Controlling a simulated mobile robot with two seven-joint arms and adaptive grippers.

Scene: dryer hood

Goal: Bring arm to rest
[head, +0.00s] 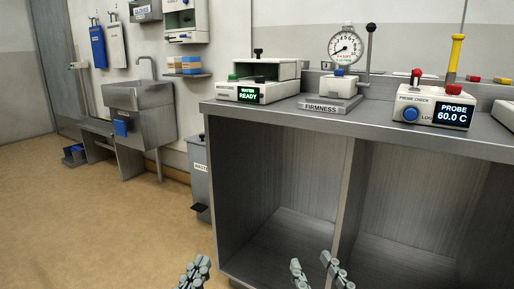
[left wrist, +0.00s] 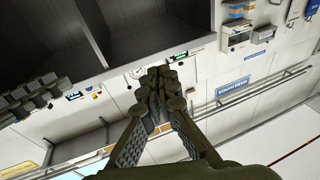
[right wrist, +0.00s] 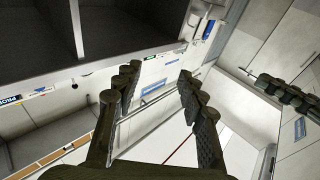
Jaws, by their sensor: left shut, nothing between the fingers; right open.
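My left gripper (head: 194,272) is at the bottom of the head view, left of centre, in front of the grey bench. It is shut and empty; its fingertips meet in the left wrist view (left wrist: 158,92). My right gripper (head: 316,272) is at the bottom of the head view, a little right of centre, in front of the open bench shelves. Its two fingers stand apart with nothing between them, as the right wrist view also shows (right wrist: 158,88). Both grippers are below the bench top and apart from each other.
The grey bench (head: 285,112) carries a green-lit moisture device (head: 262,93), a firmness gauge (head: 345,48) and a probe check unit (head: 432,110). A waste bin (head: 199,175) stands left of the bench. A sink (head: 138,96) hangs on the wall.

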